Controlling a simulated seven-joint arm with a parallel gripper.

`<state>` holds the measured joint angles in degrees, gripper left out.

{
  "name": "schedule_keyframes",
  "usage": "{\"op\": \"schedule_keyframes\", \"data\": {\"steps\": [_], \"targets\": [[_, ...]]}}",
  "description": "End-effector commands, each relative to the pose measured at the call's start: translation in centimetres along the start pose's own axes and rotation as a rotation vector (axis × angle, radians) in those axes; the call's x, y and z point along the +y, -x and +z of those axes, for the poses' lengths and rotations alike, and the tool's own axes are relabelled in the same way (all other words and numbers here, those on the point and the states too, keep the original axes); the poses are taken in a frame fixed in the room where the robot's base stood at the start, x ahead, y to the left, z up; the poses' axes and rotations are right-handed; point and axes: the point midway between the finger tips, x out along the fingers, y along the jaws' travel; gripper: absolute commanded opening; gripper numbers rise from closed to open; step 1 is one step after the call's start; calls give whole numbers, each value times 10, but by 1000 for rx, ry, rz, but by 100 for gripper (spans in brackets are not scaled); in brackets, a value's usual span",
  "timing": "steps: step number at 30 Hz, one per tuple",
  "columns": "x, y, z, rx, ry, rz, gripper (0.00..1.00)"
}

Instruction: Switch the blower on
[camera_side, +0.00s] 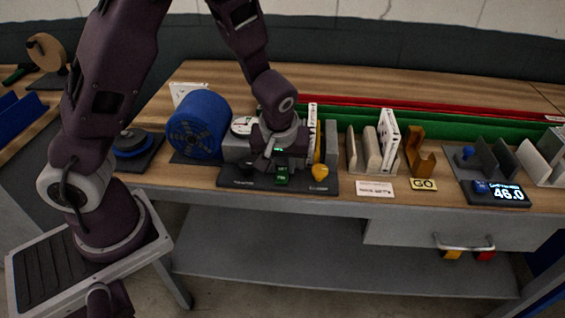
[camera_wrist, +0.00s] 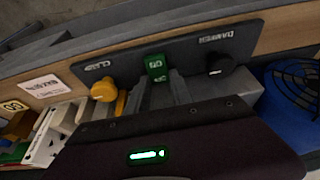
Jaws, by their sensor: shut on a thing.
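The blower (camera_side: 197,125) is a round blue drum with a dark grille, left of my gripper in the side view. It also shows at the right edge of the wrist view (camera_wrist: 272,112). The dark control panel (camera_wrist: 128,67) carries a green switch (camera_wrist: 156,66) with small white lettering, between a yellow knob (camera_wrist: 103,90) and a black knob (camera_wrist: 219,65). My gripper (camera_wrist: 172,84) is low at the panel, its grey fingers shut at the green switch. In the side view the switch (camera_side: 281,176) shows just below my gripper, which hides the fingertips.
A round white dial (camera_side: 241,125) stands behind the panel. Red and green rails run along the back.

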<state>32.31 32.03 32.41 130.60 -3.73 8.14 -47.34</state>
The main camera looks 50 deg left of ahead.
Motion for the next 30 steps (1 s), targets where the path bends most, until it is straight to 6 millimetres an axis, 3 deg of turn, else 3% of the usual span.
{"op": "schedule_keyframes", "data": {"steps": [8,9,12,22,30], "targets": [[0,0,0,3,1,0,0],[0,0,0,3,1,0,31],[0,0,0,3,1,0,49],[1,5,0,4,-1,3,49],[2,57,0,4,-3,6,49]]}}
